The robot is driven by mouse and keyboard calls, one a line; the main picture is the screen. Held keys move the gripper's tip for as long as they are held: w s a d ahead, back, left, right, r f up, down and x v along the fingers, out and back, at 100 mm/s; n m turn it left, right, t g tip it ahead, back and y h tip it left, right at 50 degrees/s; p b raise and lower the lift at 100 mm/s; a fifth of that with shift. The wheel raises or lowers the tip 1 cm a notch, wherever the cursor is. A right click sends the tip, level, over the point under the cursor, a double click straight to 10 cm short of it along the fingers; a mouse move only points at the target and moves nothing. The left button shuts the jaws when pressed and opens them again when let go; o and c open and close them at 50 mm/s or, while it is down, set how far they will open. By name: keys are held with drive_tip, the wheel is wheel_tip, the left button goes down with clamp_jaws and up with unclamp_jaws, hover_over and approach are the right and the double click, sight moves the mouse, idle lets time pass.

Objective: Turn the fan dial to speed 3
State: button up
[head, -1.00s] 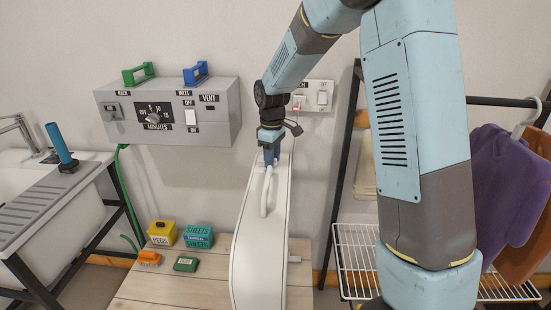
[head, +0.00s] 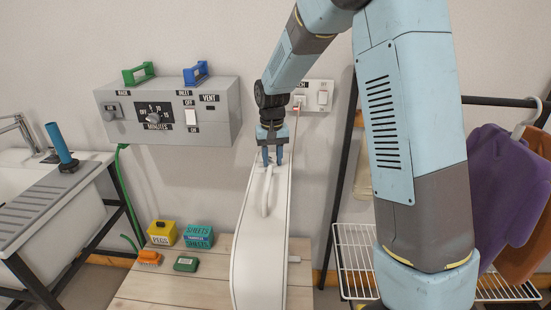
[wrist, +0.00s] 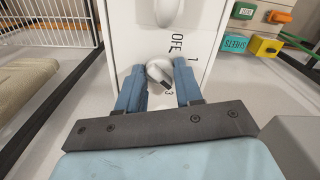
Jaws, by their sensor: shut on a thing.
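A grey control box (head: 168,112) is on the wall at left, and a switch plate (head: 313,97) is behind my arm. Yellow (head: 162,233) and teal (head: 199,236) boxes stand left of the fan. A sink is at left, a rack with hanging clothes (head: 497,175) at right.

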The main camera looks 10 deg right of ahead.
sight(273, 159)
drive_tip(key=m, duration=0.4)
drive_tip(key=shift+r+m, duration=0.1)
drive_tip(key=shift+m, duration=0.3)
idle(0.4)
drive_tip(key=o, duration=1)
drive_tip(key=shift+o, duration=0.2)
drive_tip(key=shift+r, duration=0.1)
wheel_tip(273, 159, up, 13)
drive_tip(key=shift+r, duration=0.2)
